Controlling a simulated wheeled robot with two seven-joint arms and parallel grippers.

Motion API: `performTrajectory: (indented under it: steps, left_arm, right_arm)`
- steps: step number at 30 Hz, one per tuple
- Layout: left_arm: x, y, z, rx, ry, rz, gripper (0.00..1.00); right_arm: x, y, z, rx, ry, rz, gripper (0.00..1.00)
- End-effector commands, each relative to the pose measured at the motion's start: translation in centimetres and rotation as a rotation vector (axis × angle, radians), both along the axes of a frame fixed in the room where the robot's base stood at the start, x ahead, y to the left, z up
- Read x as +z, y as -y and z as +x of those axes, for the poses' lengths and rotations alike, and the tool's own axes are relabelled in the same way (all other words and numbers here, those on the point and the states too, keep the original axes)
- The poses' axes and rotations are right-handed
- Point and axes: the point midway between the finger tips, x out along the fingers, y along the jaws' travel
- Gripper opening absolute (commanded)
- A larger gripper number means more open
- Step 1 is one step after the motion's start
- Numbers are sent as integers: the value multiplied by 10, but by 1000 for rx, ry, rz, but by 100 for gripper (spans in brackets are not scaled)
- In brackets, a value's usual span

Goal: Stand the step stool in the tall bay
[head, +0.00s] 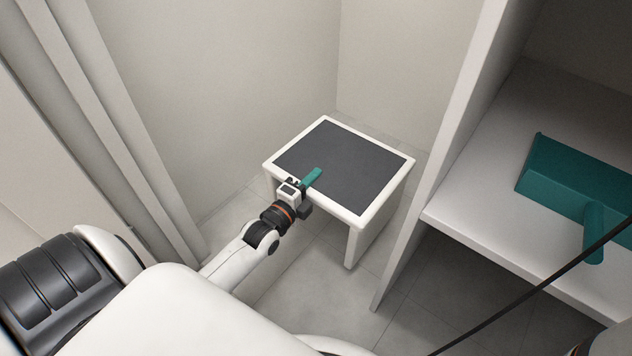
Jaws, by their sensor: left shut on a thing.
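The step stool (362,178) has a white frame and a dark grey top. It is upright in the tall bay (225,85), between the pale left wall and the shelf divider on the right. My left gripper (302,184) is at the stool's near-left edge and is shut on the stool there. A small teal piece (312,177) shows at the jaws, over the top's edge; I cannot tell what it belongs to. The near leg reaches close to the floor; whether it touches is unclear. The far legs are hidden. My right gripper is not in view.
A white divider (440,130) stands close to the stool's right side. Right of it, a white shelf (465,205) holds a teal dustpan-like thing (565,185). A thin dark rod or cable crosses the lower right. Tiled floor (310,290) is bare in front of the stool.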

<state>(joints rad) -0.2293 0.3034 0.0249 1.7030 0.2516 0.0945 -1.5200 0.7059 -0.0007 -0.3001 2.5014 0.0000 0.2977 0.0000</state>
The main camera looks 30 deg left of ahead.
Motion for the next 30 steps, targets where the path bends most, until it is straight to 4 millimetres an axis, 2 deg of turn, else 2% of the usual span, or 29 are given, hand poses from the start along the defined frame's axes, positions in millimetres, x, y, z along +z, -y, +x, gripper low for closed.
performTrajectory:
  steps: [5, 13, 25, 26, 29, 30]
  left_arm:
    - [-4, 0, 2, -1, 18, -2, 0]
    - [-37, 0, 2, -1, 16, -1, 0]
    - [-39, 0, 2, 0, 16, -1, 0]
    - [-44, 0, 0, 0, 2, 0, 28]
    - [-43, 0, 0, 0, 2, 0, 44]
    - [-43, 0, 0, 0, 2, 0, 44]
  right_arm:
    - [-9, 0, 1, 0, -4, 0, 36]
    - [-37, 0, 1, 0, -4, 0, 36]
    - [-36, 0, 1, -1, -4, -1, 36]
    - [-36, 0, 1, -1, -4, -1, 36]
    - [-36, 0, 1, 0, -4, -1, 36]
    - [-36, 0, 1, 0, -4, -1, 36]
